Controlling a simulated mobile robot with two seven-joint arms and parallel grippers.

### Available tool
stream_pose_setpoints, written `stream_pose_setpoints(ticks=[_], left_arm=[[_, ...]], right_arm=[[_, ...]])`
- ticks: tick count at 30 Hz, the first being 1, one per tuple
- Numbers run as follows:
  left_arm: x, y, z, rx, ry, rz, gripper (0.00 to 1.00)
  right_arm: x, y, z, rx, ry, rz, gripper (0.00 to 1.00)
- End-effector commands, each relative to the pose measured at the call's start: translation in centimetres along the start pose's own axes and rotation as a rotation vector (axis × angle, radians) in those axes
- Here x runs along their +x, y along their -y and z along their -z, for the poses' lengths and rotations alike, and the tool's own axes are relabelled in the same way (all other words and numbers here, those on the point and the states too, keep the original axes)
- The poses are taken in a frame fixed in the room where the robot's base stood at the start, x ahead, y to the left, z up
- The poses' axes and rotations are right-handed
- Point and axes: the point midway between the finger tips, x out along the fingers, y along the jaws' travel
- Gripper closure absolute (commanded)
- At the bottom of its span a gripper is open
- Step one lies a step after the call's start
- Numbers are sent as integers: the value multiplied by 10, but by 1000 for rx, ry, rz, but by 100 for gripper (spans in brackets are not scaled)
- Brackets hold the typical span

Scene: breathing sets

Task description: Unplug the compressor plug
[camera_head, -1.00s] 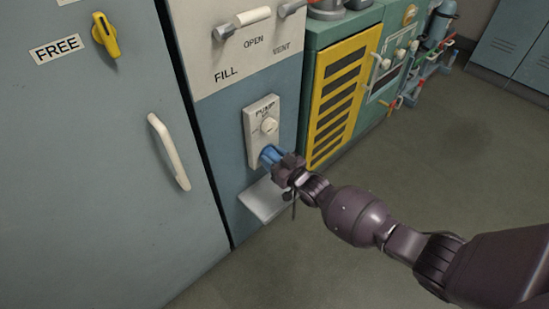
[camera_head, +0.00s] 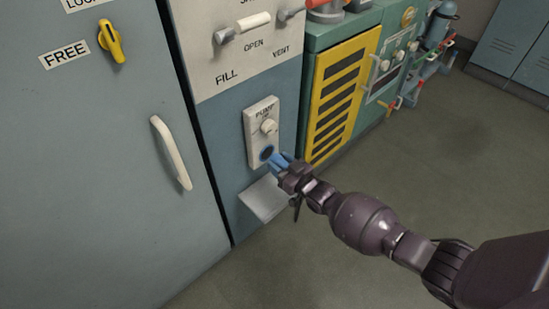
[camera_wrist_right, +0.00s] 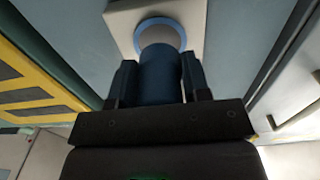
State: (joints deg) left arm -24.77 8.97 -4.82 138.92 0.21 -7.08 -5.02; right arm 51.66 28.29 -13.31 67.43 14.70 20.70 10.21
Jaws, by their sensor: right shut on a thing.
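The blue compressor plug (camera_head: 279,162) is in my right gripper (camera_head: 287,168), which is shut on it. In the head view the plug stands just off the round blue-rimmed socket (camera_head: 267,153) at the bottom of the white PUMP panel (camera_head: 262,117). In the right wrist view the plug (camera_wrist_right: 161,78) sits between both fingers, in line with the socket (camera_wrist_right: 160,30), whose grey face and blue ring show beyond it. The gripper hides part of the plug. My left gripper is not in view.
A white knob (camera_head: 269,126) sits above the socket. A small white shelf (camera_head: 264,199) juts out below the panel. A yellow vented grille (camera_head: 335,98) on the green machine is close on the right. The floor (camera_head: 430,165) to the right is clear.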

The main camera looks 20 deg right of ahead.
Motion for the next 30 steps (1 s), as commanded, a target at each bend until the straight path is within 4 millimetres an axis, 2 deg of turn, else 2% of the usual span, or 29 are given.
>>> stream_pose_setpoints(ticks=[30], left_arm=[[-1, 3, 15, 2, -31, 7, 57]], right_arm=[[-29, 0, 1, 0, -2, 0, 94]])
